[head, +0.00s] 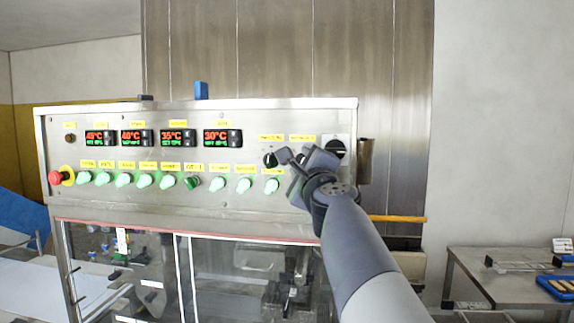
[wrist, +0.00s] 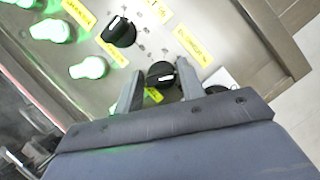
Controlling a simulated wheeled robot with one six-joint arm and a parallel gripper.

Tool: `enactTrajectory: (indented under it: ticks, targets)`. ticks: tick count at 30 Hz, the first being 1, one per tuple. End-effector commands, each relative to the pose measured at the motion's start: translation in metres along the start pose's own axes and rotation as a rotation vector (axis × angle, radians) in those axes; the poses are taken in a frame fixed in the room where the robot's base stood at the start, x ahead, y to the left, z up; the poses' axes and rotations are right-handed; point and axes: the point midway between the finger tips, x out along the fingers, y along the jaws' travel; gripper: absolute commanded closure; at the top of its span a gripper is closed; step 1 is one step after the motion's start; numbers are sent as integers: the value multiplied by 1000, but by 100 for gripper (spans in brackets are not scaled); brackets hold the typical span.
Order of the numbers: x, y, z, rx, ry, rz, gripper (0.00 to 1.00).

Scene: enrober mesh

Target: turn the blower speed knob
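The steel control panel (head: 230,195) faces me. In the wrist view a black round knob with a white pointer mark (wrist: 160,74) sits between the two fingers of my gripper (wrist: 160,68). The fingers are open, with a gap on each side of the knob. A yellow label (wrist: 193,46) lies beyond this knob, too blurred to read surely. A second black knob (wrist: 118,32) is up and left; it also shows in the head view (head: 270,160). In the head view my gripper (head: 294,155) hides the knob between its fingers.
A larger black rotary switch (head: 335,148) is right of my gripper. Green lit buttons (head: 244,185) run along the panel's lower row, with a red emergency button (head: 55,177) at the left end. Temperature displays (head: 137,138) are above. A steel table (head: 515,290) stands right.

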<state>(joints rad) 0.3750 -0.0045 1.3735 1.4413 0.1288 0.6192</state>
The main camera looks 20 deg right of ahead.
Motion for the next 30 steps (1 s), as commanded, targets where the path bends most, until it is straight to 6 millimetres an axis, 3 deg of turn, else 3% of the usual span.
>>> enactTrajectory:
  ticks: [10, 30]
  targets:
    - [0, 0, 0, 0, 0, 0, 90]
    - [0, 0, 0, -133, 0, 56, 91]
